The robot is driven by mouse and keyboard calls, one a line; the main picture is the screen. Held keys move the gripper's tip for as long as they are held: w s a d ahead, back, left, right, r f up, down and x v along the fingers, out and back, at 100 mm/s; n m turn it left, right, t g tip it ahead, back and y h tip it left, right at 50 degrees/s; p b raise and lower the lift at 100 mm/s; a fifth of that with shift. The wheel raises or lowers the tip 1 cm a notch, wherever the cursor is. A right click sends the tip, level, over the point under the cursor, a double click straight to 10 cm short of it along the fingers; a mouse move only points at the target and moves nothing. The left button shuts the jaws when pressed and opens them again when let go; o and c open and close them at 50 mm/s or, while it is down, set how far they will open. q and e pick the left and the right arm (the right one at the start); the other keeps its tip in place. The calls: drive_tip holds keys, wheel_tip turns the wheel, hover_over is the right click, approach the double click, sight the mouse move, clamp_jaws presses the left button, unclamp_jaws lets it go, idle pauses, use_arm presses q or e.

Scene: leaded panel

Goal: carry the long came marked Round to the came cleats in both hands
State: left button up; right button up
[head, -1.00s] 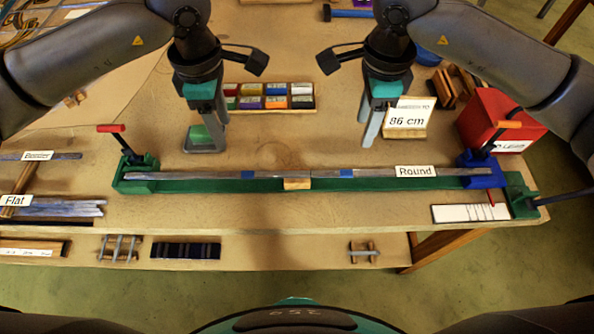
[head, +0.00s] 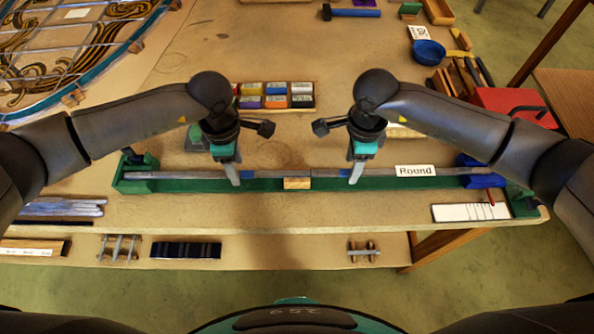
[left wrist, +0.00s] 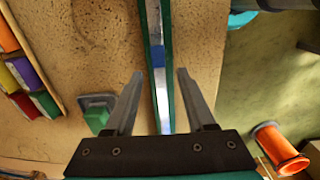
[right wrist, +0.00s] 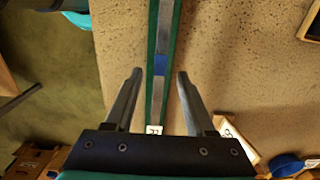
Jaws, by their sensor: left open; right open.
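The long grey came marked Round (head: 310,174) lies along the green stretcher bed (head: 200,186), with blue bands on it and a white Round label (head: 415,170) toward its right end. My left gripper (head: 234,180) is open over the came, left of its middle. In the left wrist view the came (left wrist: 158,75) runs between the two open fingers. My right gripper (head: 354,178) is open over the came near the right blue band. In the right wrist view the came (right wrist: 160,95) also runs between the open fingers. The came cleats cannot be clearly made out.
A blue clamp block (head: 480,175) sits at the bed's right end. A wooden block (head: 297,183) sits at its middle. A tray of coloured blocks (head: 275,96) and a red box (head: 510,103) stand behind. Grey cames (head: 60,207) lie at the left.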

use_arm(q)
drive_tip(key=shift+f, duration=0.6)
use_arm(e)
drive_tip(key=shift+f, duration=0.6)
use_arm(q)
drive_tip(key=shift+c, duration=0.3)
use_arm(e)
drive_tip(key=shift+c, duration=0.3)
use_arm(q)
clamp_jaws()
use_arm(e)
clamp_jaws()
